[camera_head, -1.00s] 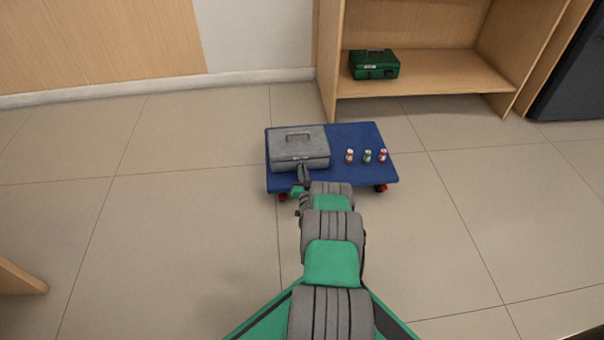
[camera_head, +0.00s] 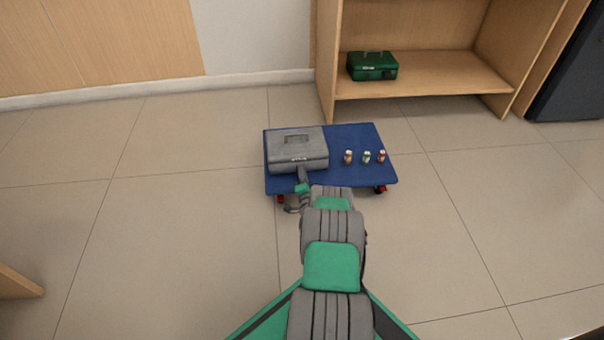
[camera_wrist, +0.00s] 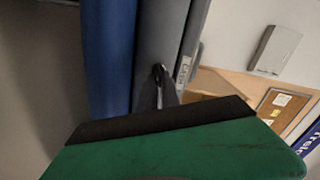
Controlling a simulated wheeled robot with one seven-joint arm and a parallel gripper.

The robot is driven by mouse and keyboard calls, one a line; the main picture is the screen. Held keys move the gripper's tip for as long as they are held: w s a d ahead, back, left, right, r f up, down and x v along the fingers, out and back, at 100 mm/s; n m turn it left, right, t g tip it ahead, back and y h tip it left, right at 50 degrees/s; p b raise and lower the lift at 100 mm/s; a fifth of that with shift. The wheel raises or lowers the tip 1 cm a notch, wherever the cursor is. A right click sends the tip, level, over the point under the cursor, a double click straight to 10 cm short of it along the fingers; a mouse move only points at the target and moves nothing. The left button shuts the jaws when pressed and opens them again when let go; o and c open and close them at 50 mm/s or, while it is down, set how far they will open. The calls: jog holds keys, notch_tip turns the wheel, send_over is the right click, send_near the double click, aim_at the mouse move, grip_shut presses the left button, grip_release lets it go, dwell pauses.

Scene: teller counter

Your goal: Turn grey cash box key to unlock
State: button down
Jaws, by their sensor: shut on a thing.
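The grey cash box (camera_head: 298,148) sits closed on the left part of a blue platform cart, its handle lying on the lid. Its grey side also shows turned on edge in the wrist view (camera_wrist: 158,35). My gripper (camera_head: 303,174) is at the front face of the box, right of the middle. In the wrist view its dark fingertips (camera_wrist: 160,78) meet at the box front beside a pale label. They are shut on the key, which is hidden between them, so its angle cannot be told.
The blue cart (camera_head: 357,138) has red wheels. Three small cans (camera_head: 366,157) stand on it right of the box. A green cash box (camera_head: 372,66) is on a wooden shelf (camera_head: 430,75) behind. Open tiled floor lies on both sides of the cart.

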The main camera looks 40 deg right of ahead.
jog(key=m, duration=0.4)
jog(key=shift+f+m, duration=0.15)
jog(key=shift+m, duration=0.15)
dwell(0.5)
jog(key=c, duration=1.6)
grip_release()
jog(key=shift+o, duration=0.2)
